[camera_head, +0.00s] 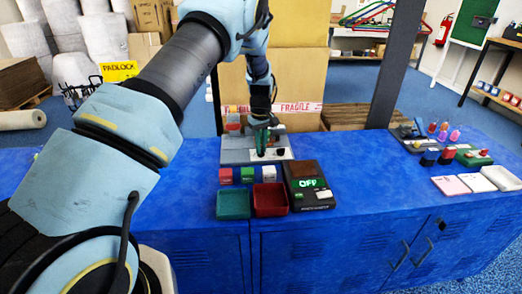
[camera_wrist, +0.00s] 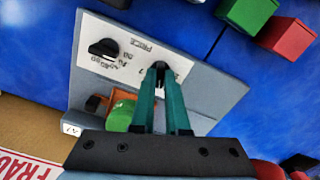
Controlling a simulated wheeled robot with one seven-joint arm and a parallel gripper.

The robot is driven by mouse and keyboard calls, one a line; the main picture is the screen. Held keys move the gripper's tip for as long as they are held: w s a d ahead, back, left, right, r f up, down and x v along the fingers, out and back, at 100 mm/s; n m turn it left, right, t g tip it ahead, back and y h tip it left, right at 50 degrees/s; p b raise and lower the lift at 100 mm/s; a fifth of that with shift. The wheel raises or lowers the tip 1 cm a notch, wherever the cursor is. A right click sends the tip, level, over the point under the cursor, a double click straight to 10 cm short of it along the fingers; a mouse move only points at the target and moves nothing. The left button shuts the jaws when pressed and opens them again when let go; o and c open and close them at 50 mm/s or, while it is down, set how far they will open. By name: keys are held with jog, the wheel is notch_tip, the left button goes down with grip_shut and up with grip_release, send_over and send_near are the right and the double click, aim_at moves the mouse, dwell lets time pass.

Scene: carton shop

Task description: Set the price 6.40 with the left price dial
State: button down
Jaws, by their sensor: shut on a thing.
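The price panel (camera_wrist: 92,72) is a pale plate on a grey housing, its PRICE lettering upside down in the wrist view. My gripper (camera_wrist: 160,72) has its two teal fingers closed around the left price dial (camera_wrist: 157,66), which is dark and mostly hidden between the fingertips. The other black dial (camera_wrist: 103,48) is free, with small markings beside it too blurred to read. In the head view my gripper (camera_head: 261,152) points down onto the panel (camera_head: 238,156), with the free dial (camera_head: 281,152) to its right. No set price is readable.
In front of the panel stand red, green and white blocks, a green tray (camera_head: 233,204), a red tray (camera_head: 270,199) and a dark scale (camera_head: 308,182) reading OFF. Cartons stand behind the blue counter (camera_head: 360,170).

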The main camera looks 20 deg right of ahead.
jog(key=m+b, duration=0.1)
jog(key=m, duration=0.3)
jog(key=shift+m+b, duration=0.8)
jog(key=shift+m, duration=2.1)
jog(key=c, duration=0.9)
grip_release()
notch_tip(320, 180, up, 11)
jog(key=shift+f+b, duration=0.1)
jog(key=shift+b, duration=0.9)
